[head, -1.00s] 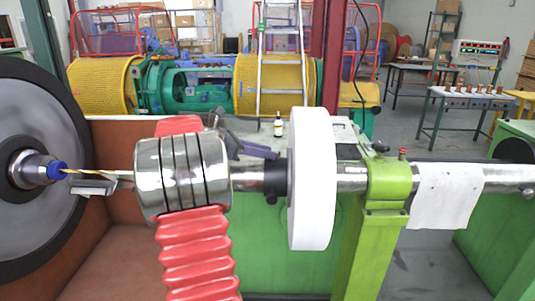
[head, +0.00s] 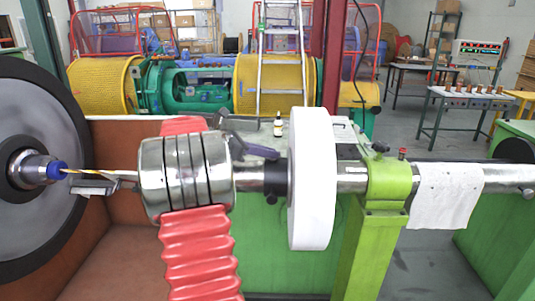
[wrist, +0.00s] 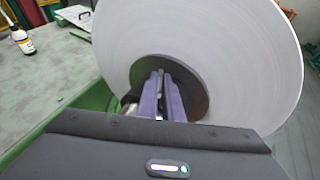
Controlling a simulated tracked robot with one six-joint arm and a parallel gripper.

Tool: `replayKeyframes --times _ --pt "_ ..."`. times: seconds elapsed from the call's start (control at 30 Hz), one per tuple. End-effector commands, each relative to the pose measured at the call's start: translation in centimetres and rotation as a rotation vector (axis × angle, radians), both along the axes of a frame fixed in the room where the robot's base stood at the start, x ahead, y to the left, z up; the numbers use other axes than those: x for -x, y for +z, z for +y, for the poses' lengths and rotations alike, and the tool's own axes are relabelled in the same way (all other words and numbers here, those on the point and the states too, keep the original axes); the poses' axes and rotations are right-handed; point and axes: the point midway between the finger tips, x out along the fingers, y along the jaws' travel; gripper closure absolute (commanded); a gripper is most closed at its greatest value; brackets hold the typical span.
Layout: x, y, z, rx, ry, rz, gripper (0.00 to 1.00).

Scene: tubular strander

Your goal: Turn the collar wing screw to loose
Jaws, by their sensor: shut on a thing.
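The collar (head: 276,178) is a black ring on the steel shaft, just left of a white disc (head: 313,180). In the wrist view the dark collar (wrist: 196,92) shows in front of the white disc. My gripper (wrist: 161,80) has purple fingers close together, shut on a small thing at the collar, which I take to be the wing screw. The fingers mostly hide the screw. In the head view my gripper (head: 276,155) reaches the collar's upper far side, partly behind my arm.
A green bracket (head: 388,180) carries the shaft right of the disc, with a white cloth (head: 446,195) hanging beyond it. A large dark-rimmed wheel (head: 50,180) stands at left. A small bottle (head: 278,127) stands on the green surface behind the shaft.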

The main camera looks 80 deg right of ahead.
Motion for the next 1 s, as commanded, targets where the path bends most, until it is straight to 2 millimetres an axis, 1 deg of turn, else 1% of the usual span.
replayKeyframes --times 0.03,0.07,0.17,0.47,0.77,1.0 --pt "0.0 0.0 0.0 0.0 -0.001 0.0 1.0" --pt "0.1 0.1 0.8 0.0 -0.001 0.0 1.0" --pt "0.2 0.0 0.3 0.0 -0.003 0.0 1.0" --pt "0.5 0.0 0.1 -0.001 0.038 0.001 1.0" --pt "0.8 0.1 0.4 0.0 0.186 0.001 1.0" --pt "1.1 0.1 0.6 0.001 0.362 0.002 1.0"
